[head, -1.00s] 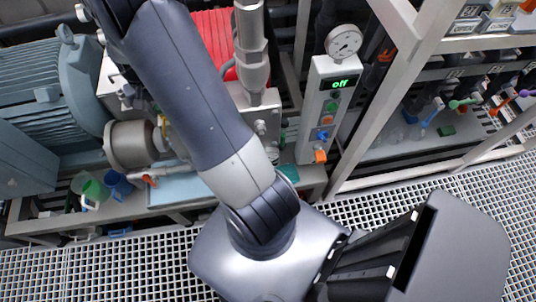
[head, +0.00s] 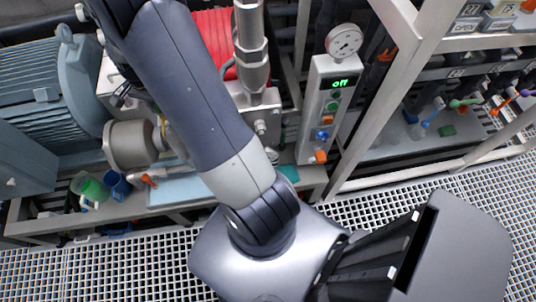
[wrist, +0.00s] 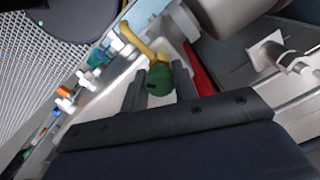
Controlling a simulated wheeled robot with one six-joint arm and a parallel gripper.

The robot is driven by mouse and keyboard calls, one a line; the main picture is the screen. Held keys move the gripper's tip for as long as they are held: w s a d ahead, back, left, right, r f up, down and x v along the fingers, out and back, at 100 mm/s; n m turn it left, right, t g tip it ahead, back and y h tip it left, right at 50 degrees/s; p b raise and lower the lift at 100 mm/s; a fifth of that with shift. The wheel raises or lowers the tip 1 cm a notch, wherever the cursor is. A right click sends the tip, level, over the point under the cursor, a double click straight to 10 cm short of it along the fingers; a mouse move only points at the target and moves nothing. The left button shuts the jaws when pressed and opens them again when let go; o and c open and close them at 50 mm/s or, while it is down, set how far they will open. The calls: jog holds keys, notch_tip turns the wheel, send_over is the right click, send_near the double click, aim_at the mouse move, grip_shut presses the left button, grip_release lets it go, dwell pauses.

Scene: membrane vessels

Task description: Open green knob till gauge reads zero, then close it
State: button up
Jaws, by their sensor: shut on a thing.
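In the wrist view, the green knob (wrist: 158,80) sits on a brass-coloured valve (wrist: 140,42) between the two dark fingers of my gripper (wrist: 159,74). The gripper is shut on the knob. In the head view, the knob is not visible, and my arm covers much of the area around it. The round white gauge (head: 344,41) stands on top of a grey control box (head: 318,120). Its needle is too small to read. The box's display (head: 340,83) shows "off" in green.
A grey motor (head: 45,105) and a pale cylinder (head: 130,144) are at the left. Green (head: 95,190) and blue (head: 117,184) cups stand on the bench's front left. A rack post (head: 375,95) rises right of the control box. Grating floor (head: 90,255) lies in front.

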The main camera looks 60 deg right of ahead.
jog(key=m, duration=0.8)
jog(key=o, duration=1)
jog(key=shift+c, duration=0.2)
notch_tip(320, 180, up, 11)
jog(key=b, duration=0.1)
jog(key=shift+f, duration=0.2)
notch_tip(320, 180, down, 11)
jog(key=shift+r+p, duration=0.1)
jog(key=shift+p, duration=0.25)
jog(key=shift+r+n, duration=0.1)
jog(key=shift+n, duration=1.8)
